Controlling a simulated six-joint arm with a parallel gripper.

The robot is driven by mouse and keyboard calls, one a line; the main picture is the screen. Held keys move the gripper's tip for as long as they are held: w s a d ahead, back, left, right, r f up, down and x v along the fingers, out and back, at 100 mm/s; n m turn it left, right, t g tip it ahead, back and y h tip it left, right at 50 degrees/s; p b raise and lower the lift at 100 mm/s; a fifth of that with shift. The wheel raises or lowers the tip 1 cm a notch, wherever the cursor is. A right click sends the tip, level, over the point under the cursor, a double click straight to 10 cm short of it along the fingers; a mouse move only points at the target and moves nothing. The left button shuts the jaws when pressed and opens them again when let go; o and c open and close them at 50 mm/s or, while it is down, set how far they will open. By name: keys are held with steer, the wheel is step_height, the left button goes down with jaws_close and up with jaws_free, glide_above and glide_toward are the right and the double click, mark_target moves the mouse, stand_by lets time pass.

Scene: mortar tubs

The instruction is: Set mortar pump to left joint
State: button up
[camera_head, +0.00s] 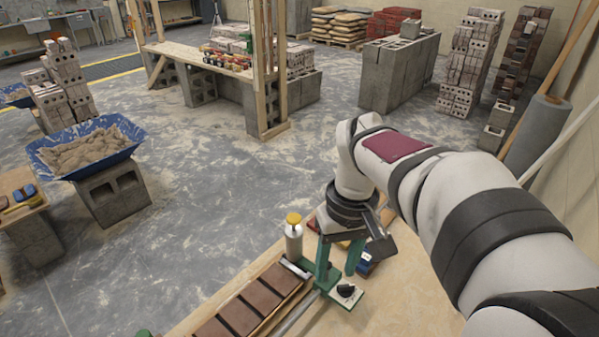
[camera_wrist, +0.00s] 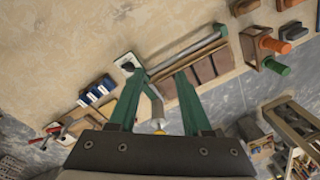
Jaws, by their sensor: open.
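A small white plate with a black knob (camera_head: 347,290) lies on the wooden bench, just beside my gripper's fingers; the knob also shows in the wrist view (camera_wrist: 127,65), by the left fingertip. It may be the mortar pump's selector, but no marking is legible and I cannot tell its setting. My gripper (camera_head: 338,272) points down over the bench, its two green fingers apart with nothing clearly held. In the wrist view my gripper (camera_wrist: 158,78) is open. A grey bottle with a yellow cap (camera_head: 294,238) stands left of the fingers and appears partly between them in the wrist view (camera_wrist: 156,108).
A row of brown bricks (camera_head: 240,316) and a metal rod (camera_head: 296,314) lie by the fingers. Blue items (camera_wrist: 95,92) lie on the bench. Green and orange tool handles (camera_wrist: 275,67) stand farther right. A blue mortar tub (camera_head: 88,147) sits on blocks beyond.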

mark_target(326, 280)
steer(key=w+d+f+n, duration=0.1)
steer(key=w+f+n, duration=0.15)
steer(key=w, duration=0.35)
steer(key=w+d+f+n, duration=0.1)
steer(key=w+f+n, duration=0.15)
steer(key=w, duration=0.45)
steer(key=shift+h, duration=0.4)
steer(key=f, duration=1.4)
steer(key=shift+s+a+f, duration=0.2)
steer(key=shift+s+f, duration=0.05)
steer(key=shift+f, duration=0.15)
jaws_close()
steer(key=shift+r, duration=0.1)
